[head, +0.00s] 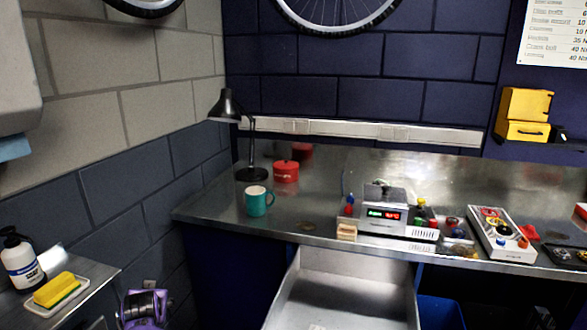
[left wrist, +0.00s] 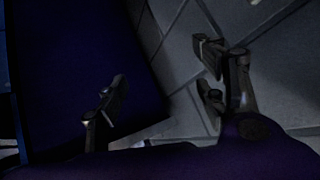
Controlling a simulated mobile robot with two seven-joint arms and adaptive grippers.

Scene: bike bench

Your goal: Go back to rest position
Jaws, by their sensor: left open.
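My left gripper (head: 146,300) shows at the bottom of the head view, low in the gap between the side counter and the workbench. In the left wrist view my left gripper (left wrist: 163,82) has its fingers spread wide with nothing between them. Behind it are a dark blue panel (left wrist: 75,65) and grey blocks or tiles (left wrist: 180,45). The left wrist view is dark. My right gripper is in neither view.
An open metal drawer (head: 345,283) juts out below the steel workbench (head: 320,190). On the bench are a teal mug (head: 259,203), a black lamp (head: 226,106), a red pot (head: 286,172) and a display device (head: 384,214). A side counter (head: 70,290) holds a bottle (head: 20,262) and a sponge (head: 58,290).

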